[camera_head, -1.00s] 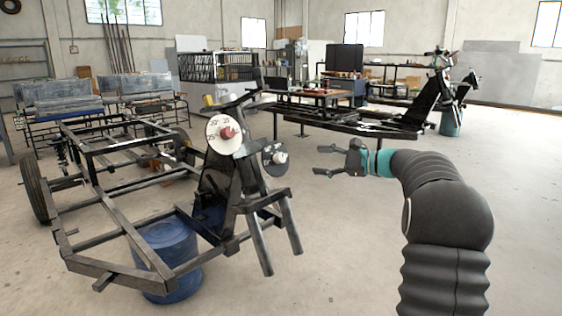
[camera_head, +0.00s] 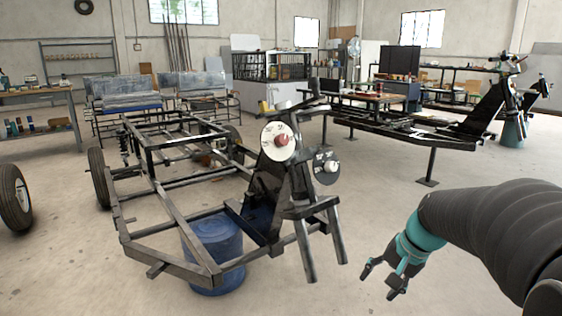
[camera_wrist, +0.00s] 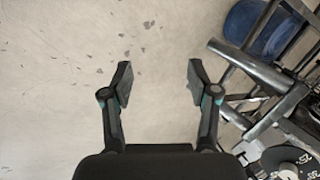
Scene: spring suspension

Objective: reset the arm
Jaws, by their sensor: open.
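My gripper (camera_head: 378,286) is at the lower right of the head view, at the end of my dark arm with a teal band. It points down and to the left, over bare floor, to the right of the near vehicle frame. In the wrist view my gripper (camera_wrist: 160,82) shows two fingers spread apart with nothing between them. Only concrete floor lies beyond the fingertips.
A black vehicle frame (camera_head: 165,183) rests on a blue drum (camera_head: 215,250), left of my arm. Its front upright carries a white dial (camera_head: 279,142). The drum also shows in the wrist view (camera_wrist: 258,28). Another frame (camera_head: 420,130) stands behind. Floor between them is clear.

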